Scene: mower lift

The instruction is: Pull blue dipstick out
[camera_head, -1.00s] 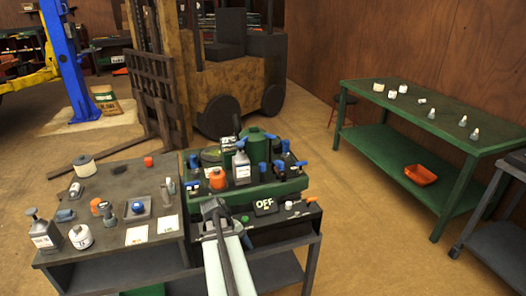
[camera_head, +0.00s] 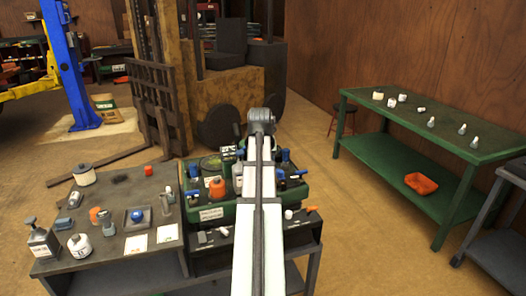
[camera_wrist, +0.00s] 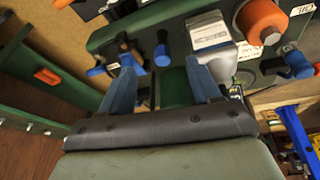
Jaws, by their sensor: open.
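The green engine unit (camera_head: 215,213) stands on the dark bench with several blue-handled parts on it. In the wrist view, my gripper (camera_wrist: 163,68) is open, with its two blue fingers apart and nothing held. A blue cap or handle (camera_wrist: 162,56) shows between the fingertips. Another blue handle (camera_wrist: 134,66) is just left of it, near the left finger. A blue handle (camera_wrist: 298,66) is at the far right. I cannot tell for certain which one is the dipstick. In the head view my arm hides the gripper and the unit's middle.
Bottles and small parts sit on the left bench (camera_head: 110,190). A green table (camera_head: 450,135) stands at right, with clear floor between.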

